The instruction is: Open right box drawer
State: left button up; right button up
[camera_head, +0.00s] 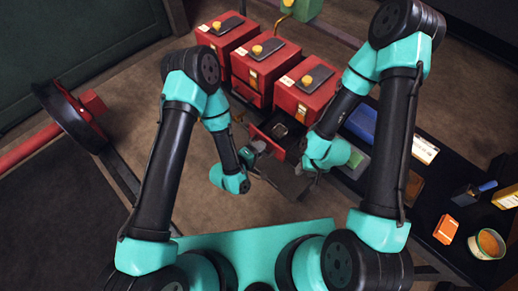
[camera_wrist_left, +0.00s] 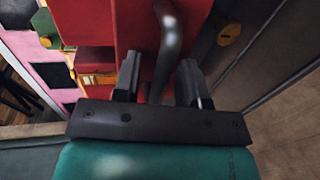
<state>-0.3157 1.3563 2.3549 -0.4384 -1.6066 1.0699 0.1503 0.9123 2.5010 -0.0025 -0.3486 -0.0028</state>
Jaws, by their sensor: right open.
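Three red boxes stand in a row in the head view. The right box (camera_head: 301,93) is nearest to me, and its drawer (camera_head: 287,141) is pulled out toward me with a dark interior and a small object inside. My left gripper (camera_head: 254,150) is at the drawer's front left. In the left wrist view its fingers (camera_wrist_left: 160,82) are apart, on either side of a grey metal handle (camera_wrist_left: 169,45) on a red face, with gaps visible. My right gripper (camera_head: 305,168) is open by the drawer's front right; its fingertips are small and partly hidden by the arm.
The middle box (camera_head: 262,72) and left box (camera_head: 224,35) stand behind. A dark bench on the right holds a blue box (camera_head: 361,122), an orange block (camera_head: 446,229) and a round tin (camera_head: 487,243). A wheel (camera_head: 70,115) with a red part stands left. Floor left of the drawer is clear.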

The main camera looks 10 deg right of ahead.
pick_arm(q)
jog(key=v, duration=0.7)
jog(key=shift+s+a, duration=0.2)
dwell(0.5)
jog(key=w+a+f+m+g+y, duration=0.1)
jog(key=a+f+m+g+y, duration=0.3)
jog(key=a, duration=0.7)
jog(key=s+a+m+g+y, duration=0.2)
jog(key=s+a+g+y, duration=0.2)
jog(key=a, duration=0.8)
jog(key=s+g, duration=0.1)
jog(key=s, duration=0.1)
jog(key=shift+s+r, duration=0.35)
